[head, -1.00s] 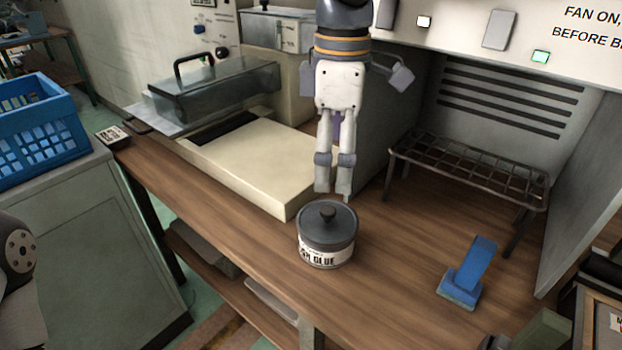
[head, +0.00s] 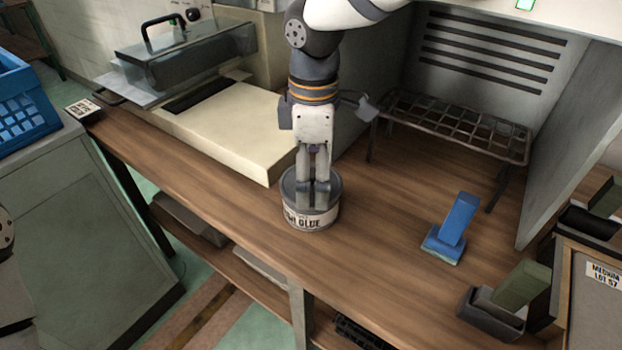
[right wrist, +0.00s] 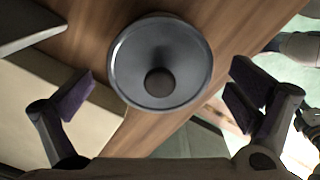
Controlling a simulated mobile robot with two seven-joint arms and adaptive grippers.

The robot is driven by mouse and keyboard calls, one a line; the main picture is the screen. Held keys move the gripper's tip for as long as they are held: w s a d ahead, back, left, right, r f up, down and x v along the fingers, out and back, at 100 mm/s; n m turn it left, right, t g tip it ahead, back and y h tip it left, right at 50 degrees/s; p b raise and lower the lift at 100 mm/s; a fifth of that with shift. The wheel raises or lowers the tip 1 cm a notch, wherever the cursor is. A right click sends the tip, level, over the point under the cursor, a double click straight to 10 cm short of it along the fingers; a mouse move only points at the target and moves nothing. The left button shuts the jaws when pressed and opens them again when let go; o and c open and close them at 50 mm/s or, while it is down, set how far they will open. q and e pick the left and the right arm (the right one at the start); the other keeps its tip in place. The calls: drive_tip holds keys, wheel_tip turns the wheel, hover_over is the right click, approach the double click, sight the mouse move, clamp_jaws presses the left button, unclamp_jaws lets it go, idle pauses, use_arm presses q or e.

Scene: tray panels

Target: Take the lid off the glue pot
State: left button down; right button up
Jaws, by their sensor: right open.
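The glue pot (head: 312,220), a round pot with a white glue label, stands upright on the wooden bench. Its dark grey lid (head: 290,187) is on it; in the head view my gripper hides the knob. The lid (right wrist: 127,62) with its round knob (right wrist: 160,82) shows whole in the right wrist view. My right gripper (head: 313,196) points down over the lid, fingers spread apart with nothing between the pads. The wrist view shows the knob between the two fingers but farther away; I cannot tell whether the fingertips touch the lid. My left gripper is out of view.
A cream machine (head: 235,130) with a clear cover stands behind left of the pot. A wire rack (head: 460,125) stands at the back right. A blue block on a base (head: 455,225) and a green one in a dark holder (head: 520,290) are to the right. Bench between is clear.

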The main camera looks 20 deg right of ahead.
drive_tip(key=shift+s, duration=0.1)
drive_tip(key=c, duration=1.5)
drive_tip(key=shift+c, duration=0.2)
